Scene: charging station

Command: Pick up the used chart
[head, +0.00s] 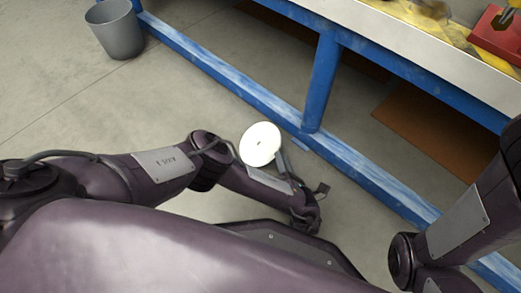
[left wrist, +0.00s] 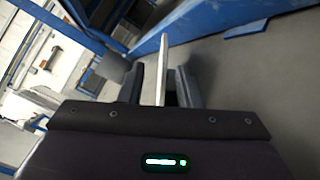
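The used chart is a round white disc (head: 262,143) with a small hole at its centre, seen nearly face-on in the head view. My left gripper (head: 281,164) is at the disc's lower right edge and holds it in the air above the floor. In the left wrist view the disc is a thin pale strip (left wrist: 163,65), edge-on between the two dark fingers (left wrist: 161,85). The finger pads' contact is hard to make out. My right arm shows at the right edge of the head view, but its gripper is out of sight.
A blue-framed workbench (head: 323,80) runs diagonally, with a low blue rail near my left gripper. A red box (head: 497,38) is on its top. A brown panel (head: 440,130) lies beneath it. A grey bin (head: 118,30) stands at upper left. The floor left of the bench is clear.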

